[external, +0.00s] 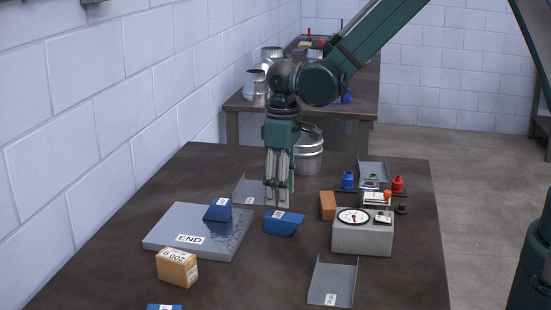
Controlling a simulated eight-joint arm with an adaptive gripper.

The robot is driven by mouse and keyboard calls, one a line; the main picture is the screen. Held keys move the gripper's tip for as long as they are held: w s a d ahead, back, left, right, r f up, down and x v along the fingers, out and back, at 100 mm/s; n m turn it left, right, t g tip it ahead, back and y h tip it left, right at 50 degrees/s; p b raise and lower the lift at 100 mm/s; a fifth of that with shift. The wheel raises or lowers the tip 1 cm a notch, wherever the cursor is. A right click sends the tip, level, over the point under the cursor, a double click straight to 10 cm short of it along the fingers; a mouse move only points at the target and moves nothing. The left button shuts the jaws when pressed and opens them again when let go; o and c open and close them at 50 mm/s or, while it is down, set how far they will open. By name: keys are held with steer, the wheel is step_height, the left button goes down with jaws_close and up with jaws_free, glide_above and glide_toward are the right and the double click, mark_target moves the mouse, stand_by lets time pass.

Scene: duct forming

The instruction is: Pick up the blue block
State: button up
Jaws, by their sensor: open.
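My gripper (278,198) points straight down above the dark table, with its jaws open. A blue block (283,223) with a white label lies on the table just below the fingertips in this view; I cannot tell whether they touch it. A second blue block (217,209) with a white label sits on the grey plate marked END (178,228). A third blue piece (163,307) with a label is cut off by the bottom edge of the view.
A wooden block (177,267) lies front left. A grey box with a dial (362,237) stands right, beside an orange-brown block (327,205). Grey sheet channels lie in front (333,283) and behind the gripper (247,191). The front centre table is mostly clear.

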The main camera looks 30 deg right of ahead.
mark_target(282, 215)
steer(key=shift+f, duration=0.1)
steer(key=shift+f, duration=1.15)
steer(key=shift+f, duration=2.65)
steer(key=shift+f+b, duration=0.2)
steer(key=shift+b, duration=0.3)
steer(key=c, duration=1.2)
steer(key=shift+o, duration=0.2)
steer(key=shift+w+r, duration=0.1)
steer(key=shift+r, duration=0.05)
